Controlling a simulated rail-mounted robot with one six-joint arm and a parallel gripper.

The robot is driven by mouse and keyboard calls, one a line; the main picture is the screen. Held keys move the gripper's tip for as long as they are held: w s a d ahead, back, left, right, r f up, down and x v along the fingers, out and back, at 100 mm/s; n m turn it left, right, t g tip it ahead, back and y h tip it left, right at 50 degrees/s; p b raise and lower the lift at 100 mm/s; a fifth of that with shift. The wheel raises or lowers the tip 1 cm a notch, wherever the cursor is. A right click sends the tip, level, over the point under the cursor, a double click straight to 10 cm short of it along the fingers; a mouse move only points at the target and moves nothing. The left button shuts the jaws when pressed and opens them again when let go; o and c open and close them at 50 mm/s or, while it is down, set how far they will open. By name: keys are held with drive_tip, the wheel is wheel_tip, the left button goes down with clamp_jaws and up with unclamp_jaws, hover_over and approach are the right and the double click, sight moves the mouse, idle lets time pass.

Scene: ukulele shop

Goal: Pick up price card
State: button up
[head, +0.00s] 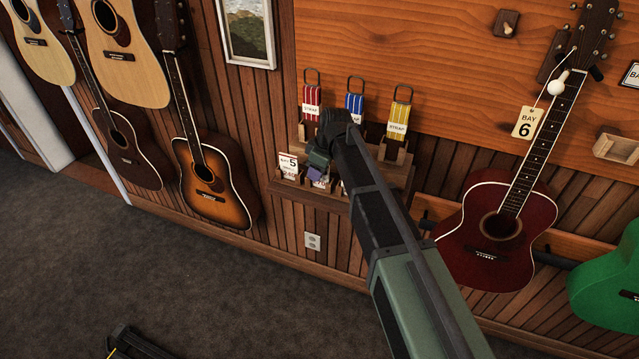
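A white price card (287,166) with red and black print, marked BAY 5, stands in a slot at the left of the small wooden wall rack (398,176). Another white card (321,184) shows partly in the slot to its right, below my gripper. My gripper (316,174) is at the front of the rack, just right of the BAY 5 card. Its fingers are small and partly hidden by my wrist, so I cannot tell whether they are open or touch a card. My arm hides the middle of the rack.
Red (311,100), blue (354,105) and yellow (398,115) packaged straps stand in the rack's upper row. A sunburst guitar (212,180) hangs to the left. The floor below is mostly clear.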

drive_tip(key=shift+r, duration=0.15)
clamp_jaws()
wheel_tip(320, 180, up, 20)
drive_tip(key=p, duration=2)
